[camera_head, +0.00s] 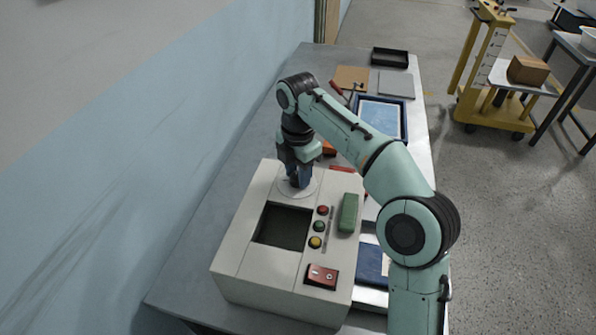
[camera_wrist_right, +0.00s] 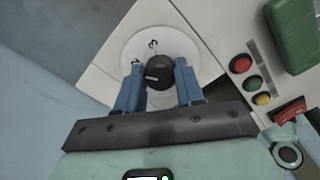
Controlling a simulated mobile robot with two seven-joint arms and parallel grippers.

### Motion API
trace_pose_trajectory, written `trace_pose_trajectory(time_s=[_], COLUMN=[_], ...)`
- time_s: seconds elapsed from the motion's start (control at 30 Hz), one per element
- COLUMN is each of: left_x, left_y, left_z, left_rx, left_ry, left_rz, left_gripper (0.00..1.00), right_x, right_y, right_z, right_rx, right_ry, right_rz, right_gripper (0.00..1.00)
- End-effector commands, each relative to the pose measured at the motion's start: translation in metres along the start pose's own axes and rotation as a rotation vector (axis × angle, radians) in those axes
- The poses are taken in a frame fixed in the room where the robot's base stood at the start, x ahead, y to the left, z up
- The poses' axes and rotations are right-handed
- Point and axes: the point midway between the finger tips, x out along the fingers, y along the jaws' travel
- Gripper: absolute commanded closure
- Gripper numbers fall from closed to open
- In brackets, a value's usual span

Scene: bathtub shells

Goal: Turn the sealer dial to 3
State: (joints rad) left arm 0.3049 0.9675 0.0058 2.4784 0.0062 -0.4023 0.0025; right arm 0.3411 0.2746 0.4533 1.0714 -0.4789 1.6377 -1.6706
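The sealer (camera_head: 250,262) is a cream box on the bench, with a dial on its far top corner. In the right wrist view the dial is a black knob (camera_wrist_right: 158,74) on a white disc (camera_wrist_right: 203,60). My right gripper (camera_head: 299,182) points down over the dial and hides the knob in the head view. In the wrist view its blue fingers (camera_wrist_right: 158,66) stand on either side of the knob, with a gap at the left finger. I cannot tell whether the right finger touches. My left gripper is out of view.
The sealer top has a dark recessed window (camera_head: 284,227), red, green and yellow buttons (camera_head: 319,226), a green block (camera_head: 348,213) and a red switch (camera_head: 322,276). A blue tray (camera_head: 404,107) lies behind. A wall (camera_head: 150,150) runs along the left.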

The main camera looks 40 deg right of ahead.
Motion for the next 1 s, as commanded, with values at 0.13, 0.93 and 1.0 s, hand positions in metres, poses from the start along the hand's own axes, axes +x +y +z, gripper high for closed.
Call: trace_pose_trajectory(time_s=[0.13, 0.93, 1.0], left_x=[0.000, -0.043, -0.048], left_y=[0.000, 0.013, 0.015], left_z=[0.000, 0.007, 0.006], left_rx=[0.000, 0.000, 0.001], left_ry=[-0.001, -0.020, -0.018], left_rz=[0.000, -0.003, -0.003], left_gripper=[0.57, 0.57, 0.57], right_x=[0.000, -0.004, -0.004], right_y=[0.000, -0.001, -0.001], right_z=[0.000, -0.001, -0.001], right_rx=[0.003, 0.516, 0.582], right_ry=[0.000, -0.002, -0.001], right_rz=[-0.001, -0.001, -0.001], right_gripper=[0.93, 0.93, 0.93])
